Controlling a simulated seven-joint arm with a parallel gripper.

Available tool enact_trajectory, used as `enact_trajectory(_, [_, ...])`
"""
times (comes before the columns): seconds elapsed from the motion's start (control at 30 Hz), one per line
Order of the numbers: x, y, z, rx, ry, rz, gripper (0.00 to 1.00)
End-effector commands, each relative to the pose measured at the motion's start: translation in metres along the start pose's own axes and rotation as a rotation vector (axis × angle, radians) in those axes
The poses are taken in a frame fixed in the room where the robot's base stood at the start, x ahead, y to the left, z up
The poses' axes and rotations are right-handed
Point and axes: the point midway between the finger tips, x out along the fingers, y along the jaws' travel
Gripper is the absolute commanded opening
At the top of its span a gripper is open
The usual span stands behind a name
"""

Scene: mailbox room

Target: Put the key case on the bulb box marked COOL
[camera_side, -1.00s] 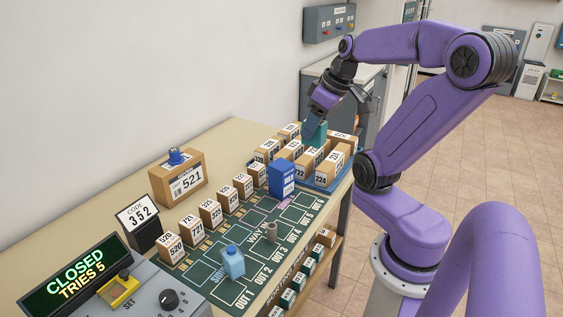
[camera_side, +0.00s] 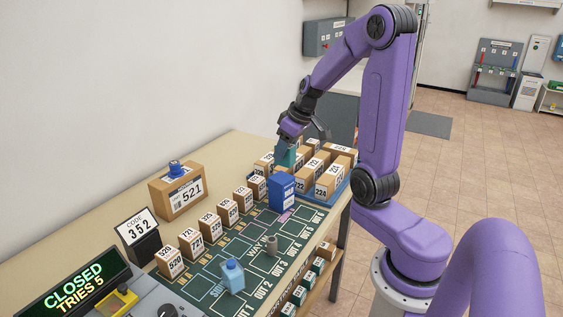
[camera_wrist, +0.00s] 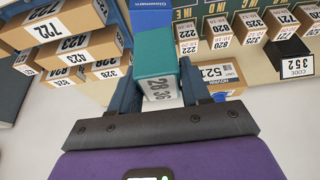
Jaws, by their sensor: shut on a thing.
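My gripper (camera_side: 288,143) is shut on a small teal-topped block (camera_side: 287,158), at the back part of the table near the blue box. In the wrist view the same block (camera_wrist: 155,64) sits between my fingers, with a white label reading something like 2836 below its teal top. The block appears held above the table; the exact gap cannot be told. No key case is recognisable by name, and no box with a readable COOL mark shows.
A blue box (camera_side: 282,194) stands just in front of my gripper. Numbered cartons (camera_side: 328,183) crowd a blue tray at right.

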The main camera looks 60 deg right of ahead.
Motion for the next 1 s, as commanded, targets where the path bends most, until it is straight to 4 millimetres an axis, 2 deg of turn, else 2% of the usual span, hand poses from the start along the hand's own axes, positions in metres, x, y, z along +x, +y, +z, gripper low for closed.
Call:
enact_trajectory(0.1, [0.013, 0.003, -0.003, 0.000, -0.002, -0.002, 0.14])
enact_trajectory(0.37, [0.027, 0.008, -0.007, 0.001, 0.000, 0.000, 0.14])
enact_trajectory(0.6, [0.053, 0.008, 0.004, 0.001, -0.001, -0.002, 0.14])
enact_trajectory(1.0, [0.057, 0.008, 0.005, 0.000, 0.000, 0.000, 0.14])
